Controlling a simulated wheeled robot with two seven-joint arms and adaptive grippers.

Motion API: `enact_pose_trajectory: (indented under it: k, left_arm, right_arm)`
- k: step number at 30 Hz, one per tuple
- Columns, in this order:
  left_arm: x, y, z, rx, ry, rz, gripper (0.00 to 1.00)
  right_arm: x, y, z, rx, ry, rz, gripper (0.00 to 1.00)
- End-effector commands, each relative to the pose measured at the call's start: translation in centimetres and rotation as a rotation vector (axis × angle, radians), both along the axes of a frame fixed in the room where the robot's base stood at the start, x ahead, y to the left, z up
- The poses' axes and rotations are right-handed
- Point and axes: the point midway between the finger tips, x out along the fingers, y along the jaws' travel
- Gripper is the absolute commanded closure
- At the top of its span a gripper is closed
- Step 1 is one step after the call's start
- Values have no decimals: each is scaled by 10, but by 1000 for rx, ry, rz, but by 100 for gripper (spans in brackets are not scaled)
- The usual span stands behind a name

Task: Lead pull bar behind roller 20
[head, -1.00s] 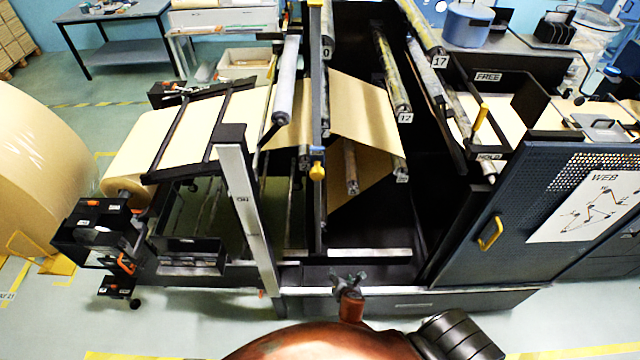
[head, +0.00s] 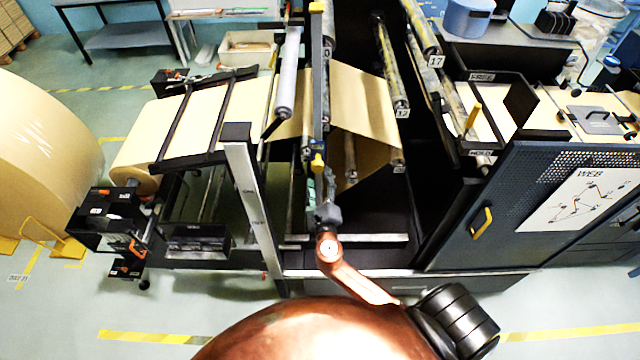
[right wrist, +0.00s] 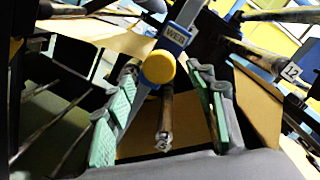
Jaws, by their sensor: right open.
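The pull bar (head: 317,90) is a long blue-grey bar with a yellow knob (head: 317,163) at its near end. In the right wrist view the bar (right wrist: 187,20) is marked WEB, and its yellow knob (right wrist: 158,67) appears between my finger pads. My right gripper (head: 325,182) is just below the knob in the head view. In the right wrist view my right gripper (right wrist: 163,95) is open and empty, its green pads apart. A roller (head: 328,35) beside the bar has a label ending in 0; its first digit is hidden. My left gripper is out of view.
Brown kraft web (head: 362,105) hangs behind the bar, by the roller marked 12 (head: 390,70). A roller marked 17 (head: 420,28) is farther right. A pale upright post (head: 248,200) stands left of my arm, and the blue door (head: 515,210) stands right.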

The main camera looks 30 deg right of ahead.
Motion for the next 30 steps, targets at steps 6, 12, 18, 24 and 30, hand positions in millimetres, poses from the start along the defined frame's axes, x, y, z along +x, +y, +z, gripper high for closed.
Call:
enact_pose_trajectory:
  k: [6,12,18,24,30]
  left_arm:
    - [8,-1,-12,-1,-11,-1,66]
    - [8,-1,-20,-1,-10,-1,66]
    - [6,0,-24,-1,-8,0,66]
    - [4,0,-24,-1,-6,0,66]
    - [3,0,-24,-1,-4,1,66]
  right_arm:
    - [28,-13,-2,2,-3,0,50]
    - [47,-22,-2,2,-1,0,50]
    - [57,-27,-1,3,-1,1,50]
    - [58,-28,-1,3,0,0,50]
    - [58,-28,0,3,0,0,56]
